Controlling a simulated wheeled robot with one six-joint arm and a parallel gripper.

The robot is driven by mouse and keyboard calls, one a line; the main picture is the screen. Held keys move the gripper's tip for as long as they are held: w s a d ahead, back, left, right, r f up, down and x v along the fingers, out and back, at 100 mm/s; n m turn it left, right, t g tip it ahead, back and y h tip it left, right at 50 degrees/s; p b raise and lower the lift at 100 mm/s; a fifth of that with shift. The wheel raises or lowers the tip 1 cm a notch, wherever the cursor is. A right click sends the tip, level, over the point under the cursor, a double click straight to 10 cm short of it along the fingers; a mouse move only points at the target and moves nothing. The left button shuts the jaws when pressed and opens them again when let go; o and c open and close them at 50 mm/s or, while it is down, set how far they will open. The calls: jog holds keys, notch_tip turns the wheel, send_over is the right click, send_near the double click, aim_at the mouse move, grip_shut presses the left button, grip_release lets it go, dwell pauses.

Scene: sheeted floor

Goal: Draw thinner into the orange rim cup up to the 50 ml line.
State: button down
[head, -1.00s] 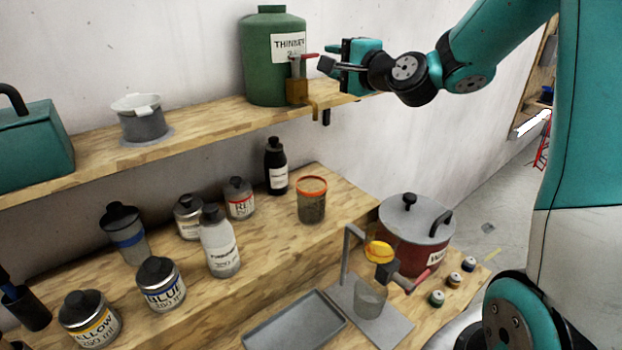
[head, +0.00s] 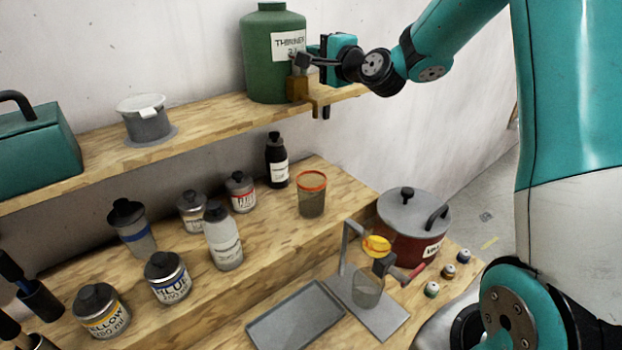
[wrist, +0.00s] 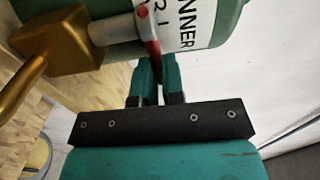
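The green thinner container (head: 272,60) stands on the shelf with a brass tap (head: 298,88) at its lower right; the tap also shows in the wrist view (wrist: 70,38). The tap's red lever (wrist: 150,45) runs down between my fingers in the wrist view. My gripper (head: 302,60) is at the lever, its fingers close together on it in the wrist view (wrist: 157,80). The orange rim cup (head: 311,197) stands upright on the bench's raised step, below the tap's spout. Its 50 ml line and its contents cannot be made out.
A grey pot (head: 146,122) and a teal box (head: 35,150) stand on the shelf (head: 200,118). Several paint bottles stand left of the cup, including a black one (head: 276,160). A dark red pot (head: 410,228), a stand (head: 385,315) and a tray (head: 295,318) are in front.

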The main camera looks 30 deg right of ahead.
jog(key=shift+w+f+n+g+y+b, duration=0.1)
jog(key=shift+w+n+g+y+b, duration=0.1)
jog(key=shift+n+y+b, duration=0.4)
jog(key=shift+w+n+g+y+b, duration=0.15)
jog(key=shift+n+y+b, duration=0.15)
jog(key=shift+y+b, duration=0.6)
jog(key=shift+w+r+n+g+y+b, duration=0.2)
jog(key=shift+n+g+y+b, duration=0.15)
jog(key=shift+n+y+b, duration=0.25)
dwell(0.4)
